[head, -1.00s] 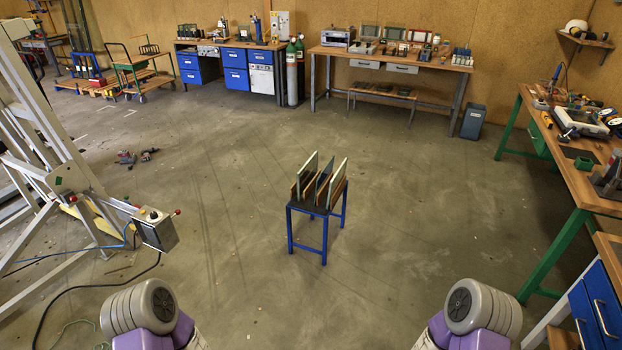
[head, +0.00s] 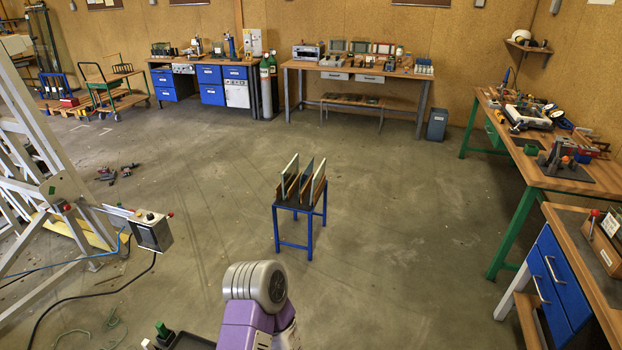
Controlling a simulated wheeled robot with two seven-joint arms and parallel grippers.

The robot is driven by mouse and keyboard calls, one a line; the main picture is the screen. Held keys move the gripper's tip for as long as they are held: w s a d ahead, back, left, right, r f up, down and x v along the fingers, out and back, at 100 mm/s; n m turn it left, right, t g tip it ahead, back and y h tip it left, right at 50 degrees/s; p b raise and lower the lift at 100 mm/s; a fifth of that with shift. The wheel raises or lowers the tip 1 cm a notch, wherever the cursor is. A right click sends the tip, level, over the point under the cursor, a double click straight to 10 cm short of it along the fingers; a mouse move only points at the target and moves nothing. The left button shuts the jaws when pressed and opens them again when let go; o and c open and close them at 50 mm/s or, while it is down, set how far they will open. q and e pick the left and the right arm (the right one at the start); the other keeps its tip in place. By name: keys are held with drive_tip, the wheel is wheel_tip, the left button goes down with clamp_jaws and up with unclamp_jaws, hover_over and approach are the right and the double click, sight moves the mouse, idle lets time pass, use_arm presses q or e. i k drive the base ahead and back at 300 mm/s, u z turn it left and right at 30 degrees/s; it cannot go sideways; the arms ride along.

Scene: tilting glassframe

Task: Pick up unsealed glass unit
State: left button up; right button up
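A small blue-legged stand (head: 293,245) stands alone on the floor near the middle of the head view. Flat glass units stand upright on edge in it. Neither gripper is in view.
A white tilting frame (head: 70,190) with a control box (head: 152,232) and cables is at left. A green-legged bench (head: 520,170) and a blue-drawer cabinet (head: 553,270) line the right. Benches stand along the back wall. Floor around the stand is clear.

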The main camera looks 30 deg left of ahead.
sight(289, 175)
drive_tip(key=u, duration=0.7)
drive_tip(key=i, duration=1.6)
drive_tip(key=u, duration=0.5)
drive_tip(key=i, duration=2.1)
drive_tip(key=z, duration=0.65)
drive_tip(key=i, duration=0.75)
drive_tip(key=u, duration=0.05)
